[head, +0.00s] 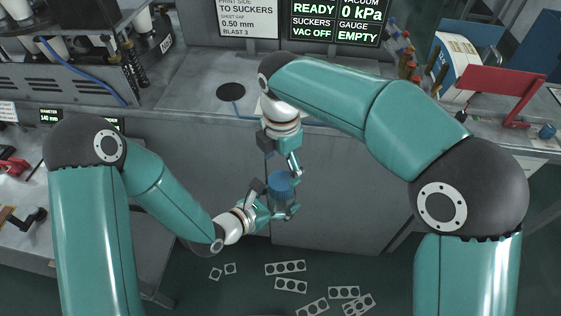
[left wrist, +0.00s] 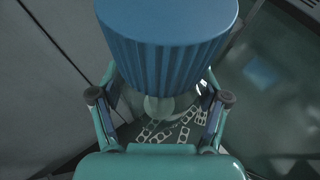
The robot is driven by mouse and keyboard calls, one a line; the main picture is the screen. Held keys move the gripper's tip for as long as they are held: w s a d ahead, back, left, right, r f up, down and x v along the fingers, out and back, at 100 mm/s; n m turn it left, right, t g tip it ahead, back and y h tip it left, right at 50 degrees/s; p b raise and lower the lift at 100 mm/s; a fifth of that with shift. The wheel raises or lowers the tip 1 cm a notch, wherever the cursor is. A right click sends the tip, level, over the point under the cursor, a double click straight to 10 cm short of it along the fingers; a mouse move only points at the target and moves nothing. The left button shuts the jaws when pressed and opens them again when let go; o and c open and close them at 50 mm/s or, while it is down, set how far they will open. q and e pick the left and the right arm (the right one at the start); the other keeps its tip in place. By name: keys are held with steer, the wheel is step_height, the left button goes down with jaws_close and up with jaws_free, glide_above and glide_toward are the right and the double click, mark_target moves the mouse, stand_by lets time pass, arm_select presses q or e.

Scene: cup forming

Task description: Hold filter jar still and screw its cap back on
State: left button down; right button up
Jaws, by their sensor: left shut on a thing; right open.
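The filter jar is held out in front of the grey cabinet, its blue cap (head: 281,182) uppermost. My left gripper (head: 277,202) is shut on the jar from the left, a finger on either side. In the left wrist view the ribbed blue cap (left wrist: 165,45) fills the top middle, with the clear jar bowl (left wrist: 163,106) partly visible below it between the fingers. I cannot tell whether the cap is seated tight. My right gripper (head: 283,168) is open, pointing down just above the cap; whether it touches the cap is unclear.
The grey counter (head: 190,85) with a round black disc (head: 231,92) lies behind the grippers. A machine with blue tubing stands at the left, small bottles (head: 407,62) and a red-topped stand (head: 500,82) at the right. Punched white strips (head: 291,286) litter the floor.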

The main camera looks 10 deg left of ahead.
mark_target(281, 179)
steer(key=shift+f, duration=3.95)
steer(key=shift+c, duration=0.3)
steer(key=c, duration=1.1)
steer(key=m, duration=0.5)
steer(key=shift+c, duration=0.2)
steer(key=m, duration=0.6)
steer(key=shift+m, duration=0.4)
steer(key=m, duration=1.2)
steer(key=o, duration=1.4)
steer(key=shift+c, duration=0.2)
